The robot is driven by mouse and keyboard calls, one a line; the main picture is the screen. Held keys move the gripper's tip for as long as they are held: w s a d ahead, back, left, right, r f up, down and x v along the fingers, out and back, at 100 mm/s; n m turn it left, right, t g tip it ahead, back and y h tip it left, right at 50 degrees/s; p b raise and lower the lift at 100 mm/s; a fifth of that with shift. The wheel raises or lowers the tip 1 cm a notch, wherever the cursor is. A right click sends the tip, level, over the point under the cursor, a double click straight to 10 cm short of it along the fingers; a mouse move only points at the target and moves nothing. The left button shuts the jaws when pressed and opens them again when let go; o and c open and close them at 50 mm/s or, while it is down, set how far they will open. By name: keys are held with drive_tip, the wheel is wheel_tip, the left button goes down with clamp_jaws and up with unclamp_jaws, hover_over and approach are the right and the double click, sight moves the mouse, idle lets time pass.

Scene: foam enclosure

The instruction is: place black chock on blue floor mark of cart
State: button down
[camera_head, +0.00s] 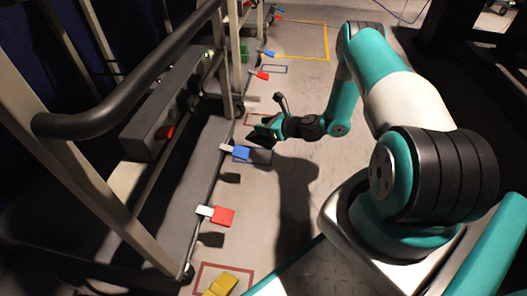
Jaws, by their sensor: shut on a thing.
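My gripper (268,130) is at the end of my arm, low over the floor beside the cart (198,165). It is shut on a dark object that appears to be the black chock (260,139). Gripper and chock are both dark, so their boundary is hard to make out. A blue floor mark (271,158) lies just below the chock in the picture, partly covered by a blue block and shadow. I cannot tell whether the chock touches the floor.
A blue block (241,153) and a red block (223,217) stick out from the cart's side with white pieces. Yellow blocks (222,284) lie in a red outline at the bottom. A yellow outline (327,42) is far off. Grey floor right of the marks is clear.

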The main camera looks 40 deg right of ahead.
sight(264, 142)
wheel_tip(264, 142, down, 8)
drive_tip(key=b, duration=0.4)
drive_tip(key=shift+f+b, duration=0.25)
drive_tip(key=shift+b, duration=0.1)
drive_tip(key=shift+r, duration=0.15)
drive_tip(key=c, duration=0.7)
unclamp_jaws()
drive_tip(key=shift+c, duration=0.2)
drive_tip(key=p+v, duration=0.7)
drive_tip(key=v, duration=0.5)
drive_tip(key=shift+d, duration=0.1)
